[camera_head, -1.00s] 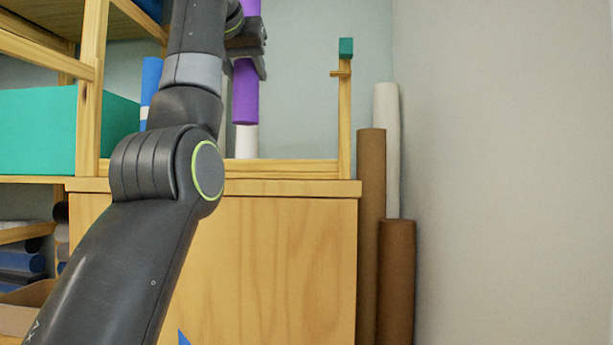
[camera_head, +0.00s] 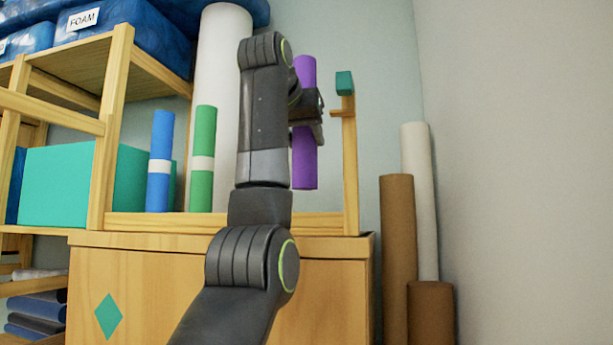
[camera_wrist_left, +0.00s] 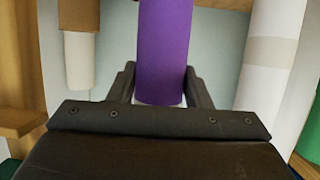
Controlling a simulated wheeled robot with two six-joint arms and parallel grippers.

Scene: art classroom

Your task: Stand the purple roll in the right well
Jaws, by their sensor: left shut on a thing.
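The purple roll (camera_head: 304,162) is upright in the head view, toward the right end of the cabinet top. My left gripper (camera_head: 308,112) is shut on it around its middle. Its lower end hangs above the wooden front rail (camera_head: 215,223), apart from it in the picture. In the left wrist view the purple roll (camera_wrist_left: 163,40) stands between the two fingers of my left gripper (camera_wrist_left: 160,78). I cannot make out the right well; the rail and my arm cover that part. My right gripper is not in view.
A teal-capped post (camera_head: 348,150) stands just right of the roll. A thick white roll (camera_head: 222,100), a green roll (camera_head: 203,185) and a blue roll (camera_head: 160,150) stand to the left. Brown rolls (camera_head: 397,250) and a pale one (camera_head: 418,190) lean beside the cabinet.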

